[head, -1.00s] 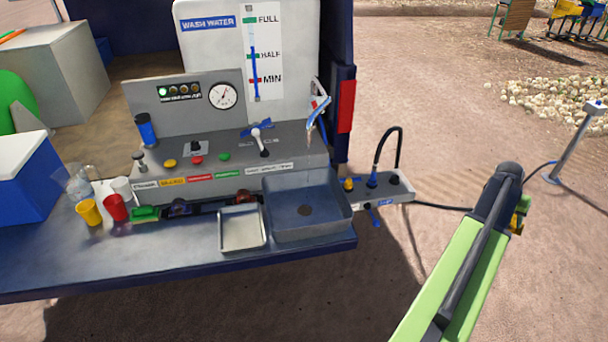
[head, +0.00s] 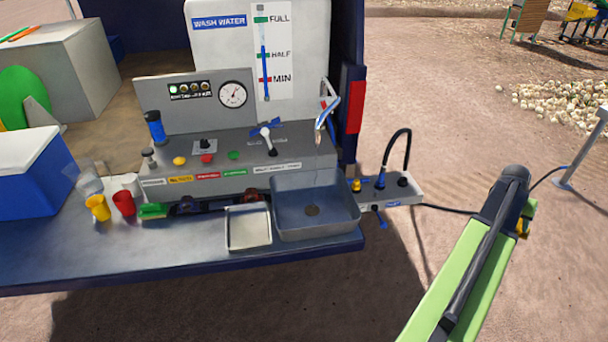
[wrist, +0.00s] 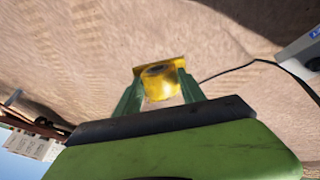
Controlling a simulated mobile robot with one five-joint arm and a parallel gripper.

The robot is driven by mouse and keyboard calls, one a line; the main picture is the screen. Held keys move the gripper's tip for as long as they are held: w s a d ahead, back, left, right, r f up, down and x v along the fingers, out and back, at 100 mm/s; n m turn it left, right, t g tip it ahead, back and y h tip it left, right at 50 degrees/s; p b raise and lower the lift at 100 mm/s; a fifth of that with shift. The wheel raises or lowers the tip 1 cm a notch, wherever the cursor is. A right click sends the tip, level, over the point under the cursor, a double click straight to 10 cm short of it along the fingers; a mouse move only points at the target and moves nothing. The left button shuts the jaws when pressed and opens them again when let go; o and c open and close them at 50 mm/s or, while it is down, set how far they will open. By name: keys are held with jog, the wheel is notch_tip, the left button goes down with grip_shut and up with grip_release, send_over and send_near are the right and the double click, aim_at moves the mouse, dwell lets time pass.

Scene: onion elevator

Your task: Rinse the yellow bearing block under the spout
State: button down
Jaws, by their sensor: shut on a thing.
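The yellow bearing block (wrist: 160,84) is held between the green fingers of my gripper (wrist: 161,98) in the wrist view, with its round opening showing. In the head view only a bit of yellow shows past the end of my arm, which hides the rest. My arm reaches out at the right, over open ground and apart from the counter. The blue and metal spout (head: 328,112) hangs over the grey sink basin (head: 345,222) at the counter's right end. I cannot tell whether water runs from it now.
A metal tray (head: 232,245) sits left of the basin. Cups, a green brush (head: 153,211) and a blue cooler (head: 30,190) stand further left. A grey outlet box (head: 400,190) with hoses juts out right of the basin, between it and my arm. A post (head: 585,145) stands far right.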

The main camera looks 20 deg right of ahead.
jog(key=shift+s+d, duration=0.4)
jog(key=shift+a, duration=0.1)
jog(key=shift+w+a, duration=0.3)
jog(key=shift+w, duration=0.15)
dwell(0.4)
jog(key=shift+s+d, duration=0.4)
jog(key=shift+s, duration=0.05)
jog(key=shift+a, duration=0.1)
